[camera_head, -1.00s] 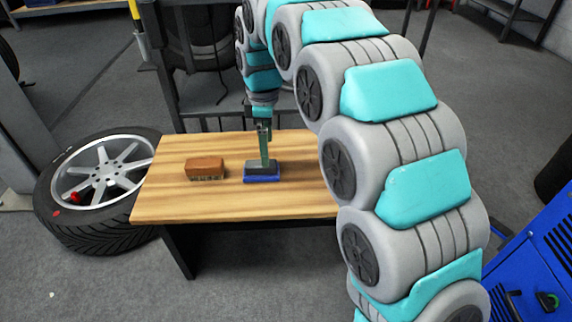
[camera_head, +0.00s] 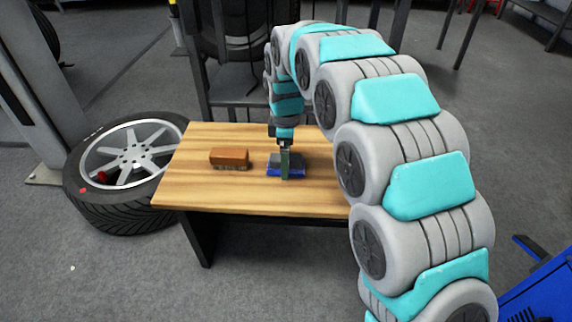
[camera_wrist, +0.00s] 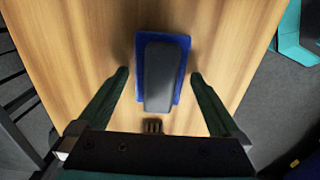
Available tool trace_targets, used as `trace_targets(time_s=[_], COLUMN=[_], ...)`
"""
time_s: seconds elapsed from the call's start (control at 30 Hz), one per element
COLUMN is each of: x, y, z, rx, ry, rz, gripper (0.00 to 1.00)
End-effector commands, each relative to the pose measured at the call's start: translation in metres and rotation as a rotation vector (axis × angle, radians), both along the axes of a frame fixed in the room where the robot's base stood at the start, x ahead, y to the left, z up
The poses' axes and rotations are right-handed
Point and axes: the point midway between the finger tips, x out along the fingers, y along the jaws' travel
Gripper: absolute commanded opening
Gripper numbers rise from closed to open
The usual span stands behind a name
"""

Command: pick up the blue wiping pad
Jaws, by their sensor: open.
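The blue wiping pad (camera_head: 286,172) lies on the wooden table, with a dark grey block-shaped handle on top. In the wrist view the pad (camera_wrist: 183,60) and its grey handle lie between the two green fingers. My gripper (camera_head: 286,165) points down at the pad from above and is open. In the wrist view the fingers of my gripper (camera_wrist: 160,75) stand apart on either side of the pad, with a gap on each side. The near finger hides part of the pad in the head view.
A brown brush-like block (camera_head: 229,157) lies on the wooden table (camera_head: 190,190) left of the pad. A tyre on a silver rim (camera_head: 128,165) lies on the floor left of the table. Dark metal frames stand behind the table. A blue cabinet (camera_head: 545,300) is at the lower right.

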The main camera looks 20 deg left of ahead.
Motion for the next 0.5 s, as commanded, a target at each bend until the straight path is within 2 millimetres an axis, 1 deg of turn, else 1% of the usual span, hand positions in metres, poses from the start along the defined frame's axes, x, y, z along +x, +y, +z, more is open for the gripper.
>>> trace_targets(time_s=[0.2, 0.5], x=[0.0002, 0.0002], y=[0.0001, 0.0000], z=[-0.0006, -0.0004], rx=[0.000, 0.000], ry=[-0.002, -0.002], rz=[0.000, 0.000], gripper=[0.99, 0.65])
